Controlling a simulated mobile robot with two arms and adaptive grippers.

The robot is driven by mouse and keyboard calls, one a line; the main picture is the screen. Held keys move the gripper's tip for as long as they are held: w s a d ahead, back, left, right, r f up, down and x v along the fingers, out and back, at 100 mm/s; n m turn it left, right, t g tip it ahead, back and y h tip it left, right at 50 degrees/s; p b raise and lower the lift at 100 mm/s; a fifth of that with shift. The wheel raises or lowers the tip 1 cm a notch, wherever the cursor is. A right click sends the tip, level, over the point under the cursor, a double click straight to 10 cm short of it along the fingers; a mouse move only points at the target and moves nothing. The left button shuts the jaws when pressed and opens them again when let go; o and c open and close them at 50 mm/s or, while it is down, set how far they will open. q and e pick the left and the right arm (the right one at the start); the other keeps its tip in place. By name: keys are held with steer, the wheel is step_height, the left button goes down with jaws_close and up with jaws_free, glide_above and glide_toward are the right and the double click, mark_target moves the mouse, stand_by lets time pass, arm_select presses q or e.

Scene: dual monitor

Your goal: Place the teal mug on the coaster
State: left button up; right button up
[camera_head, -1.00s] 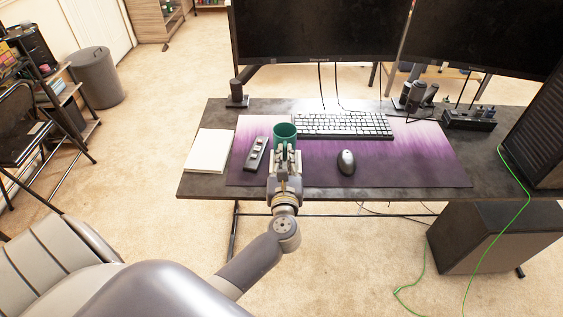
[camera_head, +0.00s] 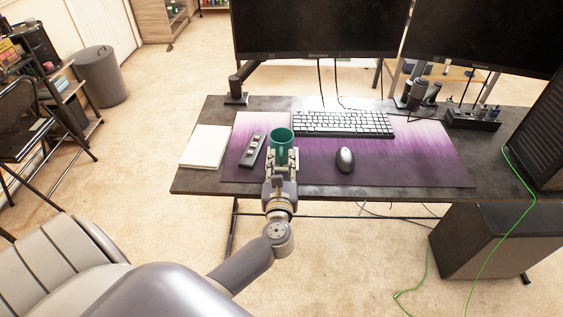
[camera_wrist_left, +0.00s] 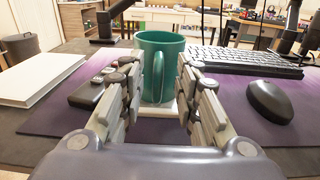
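The teal mug (camera_head: 281,136) stands upright over the purple desk mat, with its handle facing my left gripper. In the left wrist view the mug (camera_wrist_left: 153,48) has a pale flat edge, which looks like the coaster (camera_wrist_left: 158,111), under its base. How well the mug is centred on it is hidden. My left gripper (camera_head: 282,156) is at the near side of the mug. Its fingers (camera_wrist_left: 160,80) stand apart on either side of the handle, with visible gaps to it. My right gripper is not in view.
A remote (camera_head: 252,151) lies left of the mug and a white book (camera_head: 205,146) farther left. A keyboard (camera_head: 343,123) lies behind and to the right, and a mouse (camera_head: 345,160) to the right. Two monitors (camera_head: 315,28) stand at the back. Mat right of the mouse is clear.

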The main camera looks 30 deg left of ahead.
arm_select(q)
steer(key=shift+r, duration=0.2)
steer(key=v, duration=0.7)
steer(key=shift+s, duration=0.25)
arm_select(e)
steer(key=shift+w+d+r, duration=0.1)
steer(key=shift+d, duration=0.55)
arm_select(q)
steer(key=shift+d, duration=0.15)
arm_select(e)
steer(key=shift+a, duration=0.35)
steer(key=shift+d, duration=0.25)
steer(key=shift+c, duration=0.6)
